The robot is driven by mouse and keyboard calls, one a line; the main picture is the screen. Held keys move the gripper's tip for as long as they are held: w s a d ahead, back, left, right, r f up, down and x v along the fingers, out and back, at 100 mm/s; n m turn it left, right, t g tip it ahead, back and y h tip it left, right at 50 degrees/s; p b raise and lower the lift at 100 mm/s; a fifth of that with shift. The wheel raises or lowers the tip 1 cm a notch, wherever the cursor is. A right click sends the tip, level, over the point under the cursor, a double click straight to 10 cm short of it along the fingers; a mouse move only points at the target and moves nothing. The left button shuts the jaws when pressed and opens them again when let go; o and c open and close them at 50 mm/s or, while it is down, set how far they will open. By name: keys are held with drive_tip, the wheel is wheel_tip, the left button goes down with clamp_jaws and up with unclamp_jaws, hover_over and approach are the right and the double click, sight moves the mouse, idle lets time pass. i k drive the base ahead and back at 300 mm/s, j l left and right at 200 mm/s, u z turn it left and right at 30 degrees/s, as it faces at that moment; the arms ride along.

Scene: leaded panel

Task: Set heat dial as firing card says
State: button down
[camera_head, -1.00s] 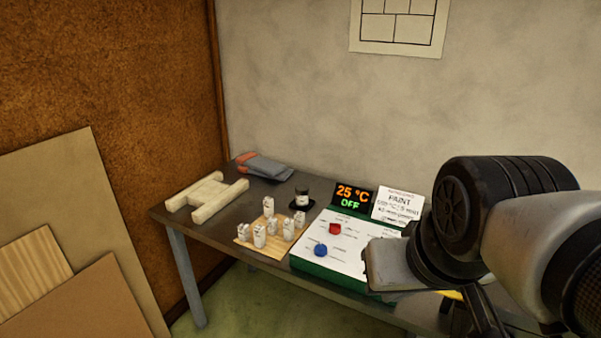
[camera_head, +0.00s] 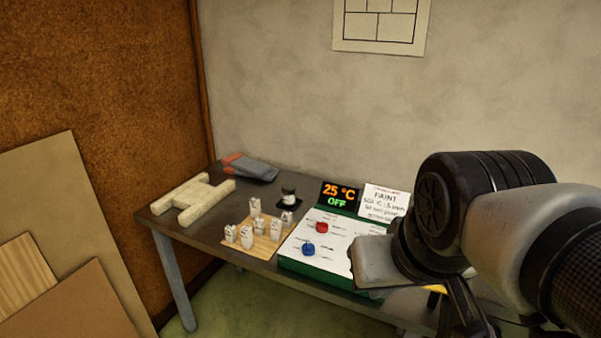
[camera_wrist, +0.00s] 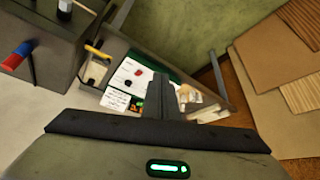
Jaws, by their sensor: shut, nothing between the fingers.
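The kiln control panel (camera_head: 290,267), white-topped with a green edge, sits on the grey table. It carries a red dial (camera_head: 321,227) and a blue dial (camera_head: 308,248); their small labels are unreadable, so I cannot tell which sets heat. The display (camera_head: 339,194) behind them reads 25 °C in orange and OFF in green. The white firing card (camera_head: 383,201) beside it says PAINT with a °C figure and minutes, too blurred to read surely. My gripper (camera_wrist: 165,103) is shut and empty, apart from the dials. My arm covers the panel's right part in the head view.
A wooden board (camera_head: 238,241) with several small white blocks lies left of the panel. A dark jar (camera_head: 288,195), grey-and-red gloves (camera_head: 251,168) and a pale H-shaped stand (camera_head: 193,199) are behind and left. Boards (camera_head: 75,210) lean at far left. A red-handled tool (camera_wrist: 14,58) shows in the wrist view.

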sight(322, 227)
drive_tip(key=i+j+z, duration=0.25)
drive_tip(key=i+j, duration=0.7)
